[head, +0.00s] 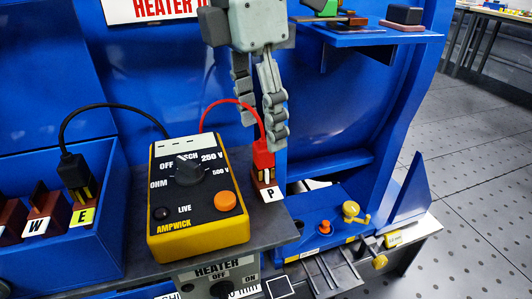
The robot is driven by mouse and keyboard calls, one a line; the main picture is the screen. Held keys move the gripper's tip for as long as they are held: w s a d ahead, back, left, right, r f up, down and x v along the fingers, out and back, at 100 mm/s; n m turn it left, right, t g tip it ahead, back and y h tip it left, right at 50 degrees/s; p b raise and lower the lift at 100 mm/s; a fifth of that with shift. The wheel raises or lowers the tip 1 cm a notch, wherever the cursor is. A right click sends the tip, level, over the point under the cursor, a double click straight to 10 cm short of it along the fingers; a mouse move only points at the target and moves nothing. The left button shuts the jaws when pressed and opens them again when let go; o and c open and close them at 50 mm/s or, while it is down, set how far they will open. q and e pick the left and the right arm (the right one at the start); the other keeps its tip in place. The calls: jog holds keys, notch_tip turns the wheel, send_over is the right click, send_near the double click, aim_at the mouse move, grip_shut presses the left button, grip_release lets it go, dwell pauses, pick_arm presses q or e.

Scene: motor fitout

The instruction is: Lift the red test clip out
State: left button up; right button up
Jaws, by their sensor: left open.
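The red test clip (262,154) stands upright on the terminal block marked P (267,192). A red lead (222,102) runs from it to the yellow Ampwick tester (198,205). My left gripper (263,143) points down from above, open. Its fingertips are around the upper part of the red clip, one to each side as seen here; I cannot tell whether they touch it. My right gripper is not in view.
A black clip (76,171) sits at the terminal marked E (83,217) in a blue box at left. A blue shelf (375,35) with small parts juts out at upper right. Orange and yellow knobs (352,211) stand on the blue ledge at right.

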aim_at(263, 140)
pick_arm(q)
jog(key=shift+w+d+f, duration=0.1)
jog(key=shift+d+f, duration=0.05)
jog(key=shift+f, duration=1.75)
grip_shut()
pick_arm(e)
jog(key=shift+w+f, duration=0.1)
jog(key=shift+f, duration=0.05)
pick_arm(q)
jog(key=shift+r, duration=0.1)
jog(key=shift+r, duration=0.55)
notch_tip(263, 140, up, 3)
jog(key=shift+f, duration=0.15)
jog(key=s+a+r, duration=0.5)
jog(key=a+r, duration=0.2)
jog(key=a, duration=0.3)
jog(key=shift+s+a+b, duration=0.15)
jog(key=shift+a+b, duration=0.05)
jog(key=shift+b, duration=0.2)
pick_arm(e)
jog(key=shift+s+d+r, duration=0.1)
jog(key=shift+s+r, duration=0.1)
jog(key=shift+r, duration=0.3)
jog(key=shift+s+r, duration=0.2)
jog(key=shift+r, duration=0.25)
